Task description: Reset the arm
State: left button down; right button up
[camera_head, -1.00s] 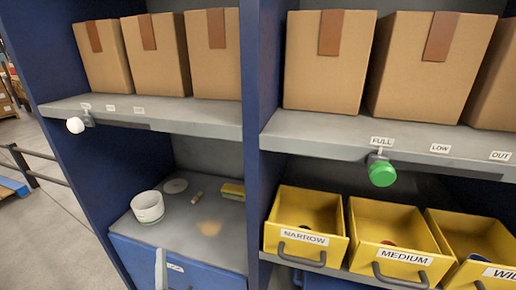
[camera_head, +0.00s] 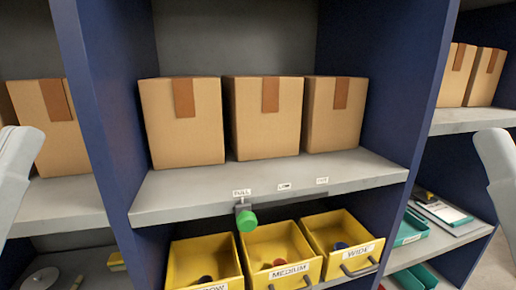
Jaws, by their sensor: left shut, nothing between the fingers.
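A pale grey part of my right arm (camera_head: 502,170) shows at the right edge. My right gripper is out of the picture. Both arm parts stand clear of the bins and boxes.
Several brown boxes (camera_head: 268,118) line the grey shelf (camera_head: 160,192). Below are yellow bins (camera_head: 280,264) with small discs. Teal trays (camera_head: 410,228) and a clipboard (camera_head: 440,212) are at right. Dark blue uprights (camera_head: 410,110) divide the bays.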

pick_arm(q)
notch_tip(320, 180, up, 38)
jog(key=r+p, duration=0.1)
jog(key=p, duration=3.5)
pick_arm(e)
notch_tip(320, 180, up, 38)
pick_arm(q)
notch_tip(320, 180, down, 43)
jog(key=b, duration=4.2)
jog(key=shift+h+b, duration=0.3)
pick_arm(e)
notch_tip(320, 180, down, 42)
jog(key=shift+f, duration=0.15)
